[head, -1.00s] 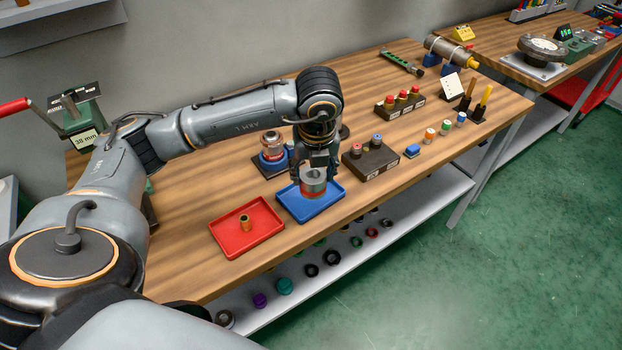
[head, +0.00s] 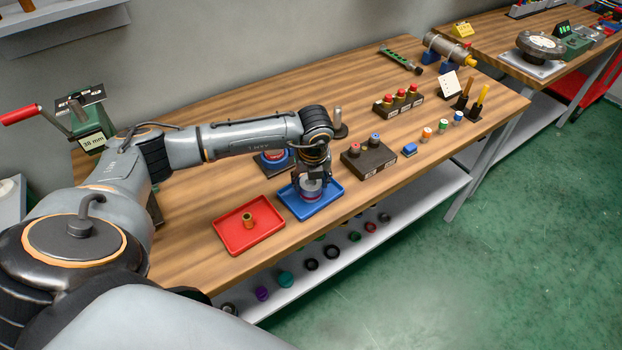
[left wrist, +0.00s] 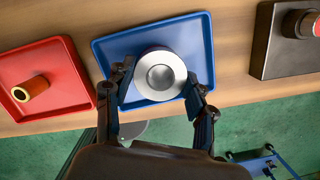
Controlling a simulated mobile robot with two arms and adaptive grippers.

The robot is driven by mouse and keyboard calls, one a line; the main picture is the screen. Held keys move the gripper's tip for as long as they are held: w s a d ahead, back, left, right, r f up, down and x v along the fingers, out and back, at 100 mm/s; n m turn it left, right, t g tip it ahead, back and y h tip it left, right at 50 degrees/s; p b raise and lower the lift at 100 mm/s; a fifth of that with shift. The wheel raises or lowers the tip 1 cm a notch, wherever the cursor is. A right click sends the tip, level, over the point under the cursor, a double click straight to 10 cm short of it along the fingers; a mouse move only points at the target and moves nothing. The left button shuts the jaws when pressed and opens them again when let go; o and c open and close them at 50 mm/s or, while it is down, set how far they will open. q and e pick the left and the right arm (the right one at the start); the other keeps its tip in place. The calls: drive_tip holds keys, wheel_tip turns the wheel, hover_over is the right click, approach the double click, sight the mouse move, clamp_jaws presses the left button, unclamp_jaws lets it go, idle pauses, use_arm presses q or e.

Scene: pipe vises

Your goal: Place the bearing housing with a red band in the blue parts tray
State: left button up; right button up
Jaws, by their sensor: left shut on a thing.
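The bearing housing (head: 311,188) is a grey cylinder with a red band, held low over the blue parts tray (head: 333,187). My left gripper (head: 311,182) is shut on it from above. In the left wrist view the housing (left wrist: 160,75) shows as a round silver top between the two fingers of my left gripper (left wrist: 158,92), inside the outline of the blue tray (left wrist: 120,45). The gripper hides part of the housing, and I cannot tell whether its base touches the tray floor. My right gripper is not in view.
A red tray (head: 235,240) with a small brass bushing (head: 248,219) lies left of the blue tray. Behind stands a fixture (head: 272,158) with a red-banded part. A dark block (head: 368,160) with two parts stands close on the right. The bench's front edge is near.

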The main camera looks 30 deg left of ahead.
sight(313, 190)
use_arm(q)
drive_tip(key=shift+f, duration=0.1)
drive_tip(key=o, duration=1.3)
drive_tip(key=shift+r, duration=0.25)
wheel_tip(313, 190, up, 12)
drive_tip(key=s+d+b, duration=0.1)
drive_tip(key=b, duration=0.2)
drive_tip(key=shift+s+d+f, duration=0.2)
drive_tip(key=shift+s+d, duration=0.15)
drive_tip(key=shift+s, duration=0.05)
